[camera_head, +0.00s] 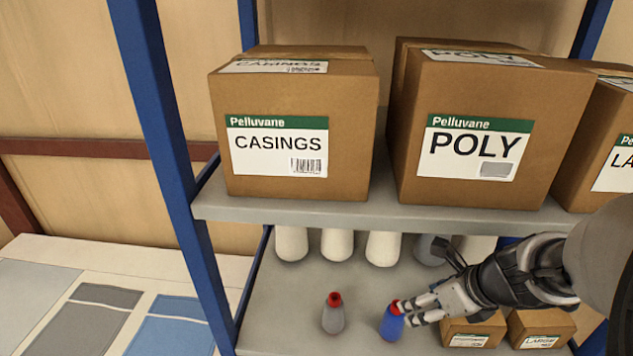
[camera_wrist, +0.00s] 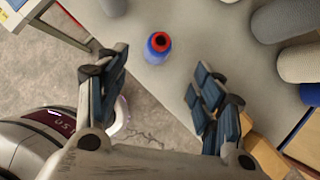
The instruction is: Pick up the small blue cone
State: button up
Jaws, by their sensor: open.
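The small blue cone (camera_head: 391,326) with a red top stands on the lower shelf near its front edge. It also shows in the wrist view (camera_wrist: 155,56), upper middle, seen from above with a dark opening in its red top. My gripper (camera_head: 408,309) reaches in from the right, its fingertips close to the cone's right side in the head view. In the wrist view my gripper (camera_wrist: 160,80) is open and empty; the cone shows beyond the gap between the fingers. Whether a finger touches it, I cannot tell.
A small grey cone (camera_head: 334,318) with a red top stands left of the blue one. Several larger white cones (camera_head: 337,244) stand behind. Two small cartons (camera_head: 473,333) (camera_head: 541,330) sit right, below my wrist. The upper shelf (camera_head: 300,209) with large boxes overhangs the back.

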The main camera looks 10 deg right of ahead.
aim_at(401, 314)
jog(key=b+x, duration=0.4)
jog(key=x, duration=0.6)
jog(key=shift+f, duration=0.3)
jog(key=shift+w+a+r+b+x, duration=0.1)
jog(key=shift+b+x, duration=0.35)
jog(key=shift+x, duration=0.55)
jog(key=shift+w+a+r+b+x, duration=0.15)
jog(key=shift+b+x, duration=0.25)
jog(key=shift+x, duration=0.55)
jog(key=shift+w+d+b+x, duration=0.1)
jog(key=shift+b+x, duration=0.35)
jog(key=shift+x, duration=0.55)
jog(key=shift+s+r, duration=0.1)
jog(key=c, duration=1.2)
